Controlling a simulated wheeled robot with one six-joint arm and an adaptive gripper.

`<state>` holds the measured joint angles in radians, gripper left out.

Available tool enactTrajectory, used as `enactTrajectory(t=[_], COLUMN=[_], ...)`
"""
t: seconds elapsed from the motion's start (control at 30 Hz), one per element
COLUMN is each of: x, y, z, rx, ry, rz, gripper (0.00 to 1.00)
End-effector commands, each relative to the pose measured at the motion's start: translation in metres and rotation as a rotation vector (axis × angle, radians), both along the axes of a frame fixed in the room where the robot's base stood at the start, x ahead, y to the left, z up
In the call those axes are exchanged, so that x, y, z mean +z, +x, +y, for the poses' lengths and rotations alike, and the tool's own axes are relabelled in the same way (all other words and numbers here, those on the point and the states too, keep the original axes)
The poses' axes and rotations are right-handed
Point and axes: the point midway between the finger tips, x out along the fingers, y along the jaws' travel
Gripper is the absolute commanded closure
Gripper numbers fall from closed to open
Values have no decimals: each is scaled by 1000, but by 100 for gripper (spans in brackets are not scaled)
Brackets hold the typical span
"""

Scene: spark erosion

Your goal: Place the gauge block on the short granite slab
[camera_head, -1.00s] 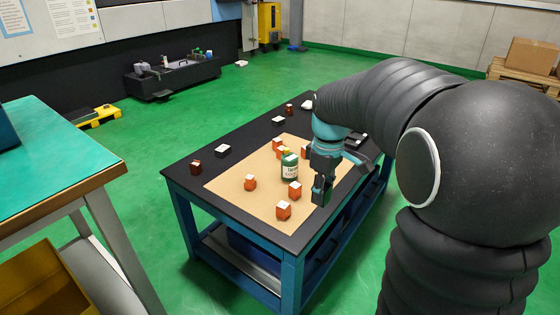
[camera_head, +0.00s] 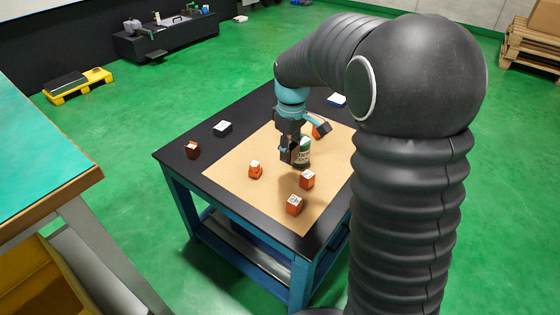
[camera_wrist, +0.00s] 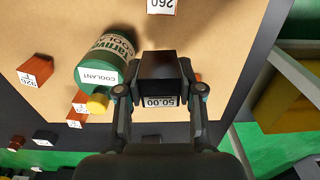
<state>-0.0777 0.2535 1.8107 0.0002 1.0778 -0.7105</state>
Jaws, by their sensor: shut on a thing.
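The gauge block is a dark block (camera_wrist: 160,66) with a label reading 50.00 on its near face. It sits between the fingers of my gripper (camera_wrist: 160,97), which is shut on it. In the head view my gripper (camera_head: 289,160) points down over the tan mat, just in front of and left of the green coolant bottle; the block is hard to make out there. I cannot tell for sure which thing is the short granite slab. A dark flat slab (camera_head: 66,82) lies on a yellow pallet on the floor at the far left.
The coolant bottle (camera_head: 305,153) stands close to my gripper; it also shows in the wrist view (camera_wrist: 108,62). Several orange labelled blocks (camera_head: 307,180) stand on the tan mat (camera_head: 240,185). A white-topped dark box (camera_head: 222,128) is on the black table edge. A teal bench (camera_head: 45,150) is at left.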

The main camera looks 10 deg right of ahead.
Motion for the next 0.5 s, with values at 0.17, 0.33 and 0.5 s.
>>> enactTrajectory(t=[0.17, 0.33, 0.5], x=[-13, -19, -34], y=[14, 18, 18], z=[19, 23, 23], rx=[0, -2, -3], ry=[0, 0, 0], rz=[-1, -1, 0], gripper=[100, 100, 100])
